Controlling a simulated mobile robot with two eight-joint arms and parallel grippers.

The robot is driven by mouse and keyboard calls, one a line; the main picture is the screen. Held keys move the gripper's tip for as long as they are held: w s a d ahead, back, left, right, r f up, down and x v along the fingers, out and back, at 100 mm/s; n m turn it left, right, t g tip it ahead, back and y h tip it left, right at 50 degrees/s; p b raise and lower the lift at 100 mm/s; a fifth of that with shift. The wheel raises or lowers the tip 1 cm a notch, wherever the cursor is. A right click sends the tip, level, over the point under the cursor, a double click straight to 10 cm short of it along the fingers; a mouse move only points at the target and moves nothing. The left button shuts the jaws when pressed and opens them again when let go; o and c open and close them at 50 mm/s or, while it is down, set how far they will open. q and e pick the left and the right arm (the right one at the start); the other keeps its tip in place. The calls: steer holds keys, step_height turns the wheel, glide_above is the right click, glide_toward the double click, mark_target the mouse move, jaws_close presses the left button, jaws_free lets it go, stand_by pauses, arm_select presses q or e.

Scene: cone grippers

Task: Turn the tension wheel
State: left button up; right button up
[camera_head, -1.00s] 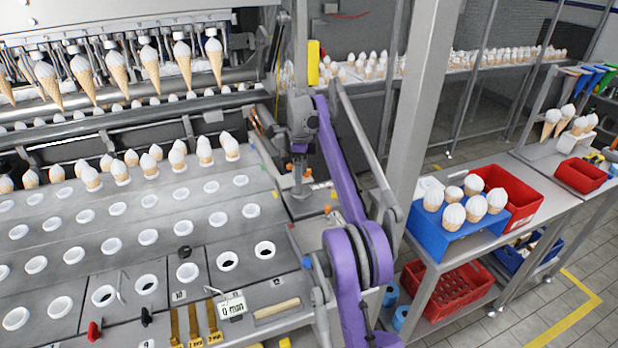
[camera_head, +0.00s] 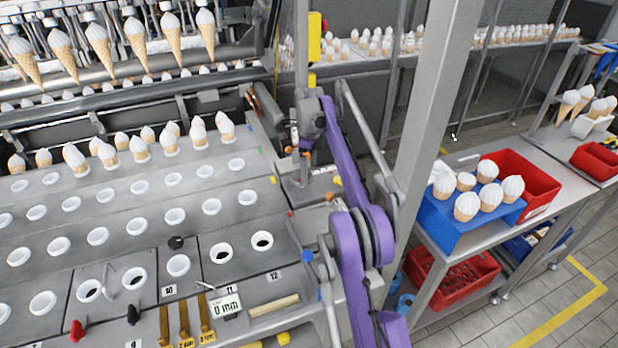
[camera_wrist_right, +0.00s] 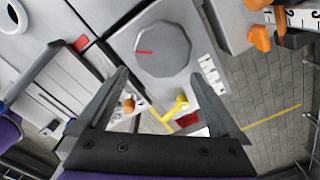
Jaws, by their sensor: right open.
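The tension wheel (camera_wrist_right: 163,48) is a grey, many-sided dial with a short red mark on its left part, on a light grey panel in the right wrist view. My right gripper (camera_wrist_right: 158,76) is open and empty, its two fingers spread below the dial in that picture, with no contact visible. In the head view my purple right arm reaches up to the machine's right corner, where the right gripper (camera_head: 304,165) points down. I cannot make out the wheel in the head view. My left gripper is not in view.
A yellow lever (camera_wrist_right: 177,107) and an orange knob (camera_wrist_right: 260,38) are near the wheel. A metal post (camera_head: 428,120) stands right of my arm. A blue cone holder (camera_head: 445,222) and a red bin (camera_head: 527,180) sit on the right table. Cone plates (camera_head: 130,205) fill the left.

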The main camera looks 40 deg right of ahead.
steer(key=shift+w+f, duration=0.1)
steer(key=shift+f, duration=1)
steer(key=c, duration=1.1)
